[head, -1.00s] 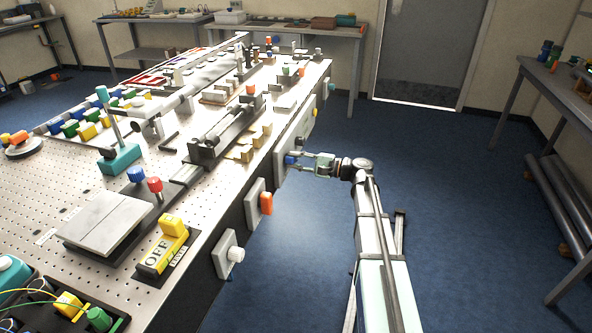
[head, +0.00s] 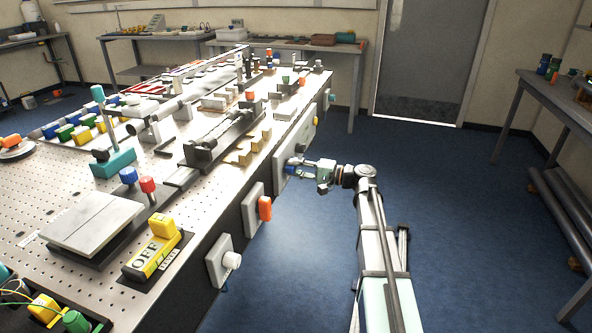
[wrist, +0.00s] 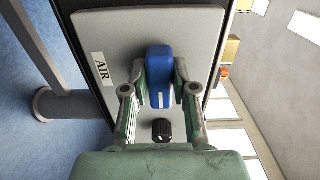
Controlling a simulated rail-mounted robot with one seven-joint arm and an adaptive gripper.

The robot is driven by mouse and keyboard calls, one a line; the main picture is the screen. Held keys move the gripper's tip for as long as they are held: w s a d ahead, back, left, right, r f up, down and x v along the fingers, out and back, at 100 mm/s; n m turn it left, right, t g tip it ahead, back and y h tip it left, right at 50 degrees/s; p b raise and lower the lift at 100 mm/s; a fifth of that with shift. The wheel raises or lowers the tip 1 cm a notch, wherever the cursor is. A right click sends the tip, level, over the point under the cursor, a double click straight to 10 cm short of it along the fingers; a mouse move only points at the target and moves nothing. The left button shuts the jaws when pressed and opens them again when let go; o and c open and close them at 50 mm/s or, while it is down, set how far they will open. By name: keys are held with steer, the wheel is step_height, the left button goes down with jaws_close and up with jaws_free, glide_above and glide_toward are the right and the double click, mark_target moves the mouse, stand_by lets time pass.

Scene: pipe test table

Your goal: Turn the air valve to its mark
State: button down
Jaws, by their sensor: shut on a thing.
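The air valve is a blue handle with a white line (wrist: 160,75) on a grey plate (wrist: 115,40). The plate bears an "AIR" label (wrist: 101,70), sideways in the wrist view. My gripper (wrist: 160,84) is shut on the handle, with one finger on each side of it. In the head view my gripper (head: 298,166) reaches the plate on the table's right side, and the blue handle (head: 289,169) shows at its tips. I cannot make out a target mark on the plate.
A small black knob (wrist: 162,130) sits on the same plate, close to my fingers. An orange switch (head: 265,208) and a white knob (head: 232,260) stick out from the table side nearer the camera. The floor (head: 440,220) to the right is clear.

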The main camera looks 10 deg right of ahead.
steer(key=c, duration=0.9)
jaws_free()
steer(key=v, duration=1.2)
